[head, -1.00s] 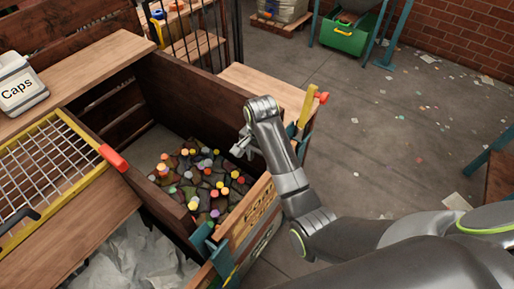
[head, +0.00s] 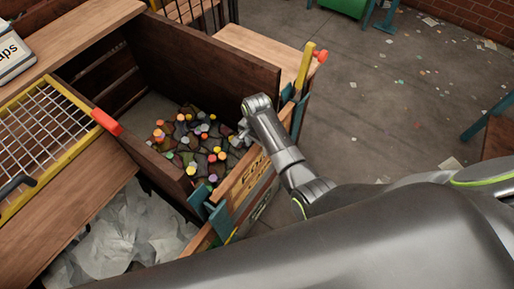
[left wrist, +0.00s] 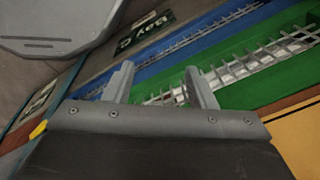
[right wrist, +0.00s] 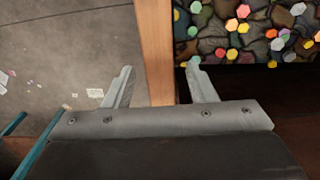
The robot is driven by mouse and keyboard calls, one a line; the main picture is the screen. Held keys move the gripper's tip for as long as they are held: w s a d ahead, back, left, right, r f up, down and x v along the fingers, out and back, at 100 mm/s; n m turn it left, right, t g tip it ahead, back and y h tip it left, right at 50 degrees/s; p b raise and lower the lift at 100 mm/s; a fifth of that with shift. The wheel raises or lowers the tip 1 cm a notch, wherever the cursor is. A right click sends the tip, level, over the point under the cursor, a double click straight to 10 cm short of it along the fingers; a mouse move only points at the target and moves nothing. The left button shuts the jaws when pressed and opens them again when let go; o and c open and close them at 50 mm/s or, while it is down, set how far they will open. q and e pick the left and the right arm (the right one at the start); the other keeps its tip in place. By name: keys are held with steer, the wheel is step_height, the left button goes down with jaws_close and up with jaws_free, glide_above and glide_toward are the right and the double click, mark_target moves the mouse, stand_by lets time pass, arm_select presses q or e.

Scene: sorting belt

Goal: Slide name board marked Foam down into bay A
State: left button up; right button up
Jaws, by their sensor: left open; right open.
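The wooden name board (head: 233,192) stands on edge at the front of a bay full of bottles and caps. Its lettering is partly hidden by my right arm; the start looks like "Fo". Teal guides (head: 216,216) stand at its ends. My right gripper (head: 240,132) is over the board's upper edge on the bay side. In the right wrist view the board's edge (right wrist: 154,35) runs between the open fingers of the right gripper (right wrist: 160,70), with visible gaps. My left gripper (left wrist: 160,85) is open and empty. No bay A marking is readable.
A yellow-framed mesh gate (head: 55,150) with a red end lies on the left bench. A Caps container (head: 14,52) stands beyond it. White film (head: 125,235) fills the neighbouring bay. The left wrist view shows a Bay C sign (left wrist: 145,32).

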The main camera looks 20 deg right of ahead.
steer(key=shift+f, duration=1.35)
jaws_close()
steer(key=c, duration=0.7)
jaws_free()
jaws_close()
steer(key=shift+w+r, duration=0.1)
step_height(320, 180, up, 11)
steer(key=p, duration=1)
steer(key=shift+f+p, duration=0.2)
steer(key=shift+p, duration=0.2)
step_height(320, 180, up, 10)
steer(key=shift+r, duration=0.2)
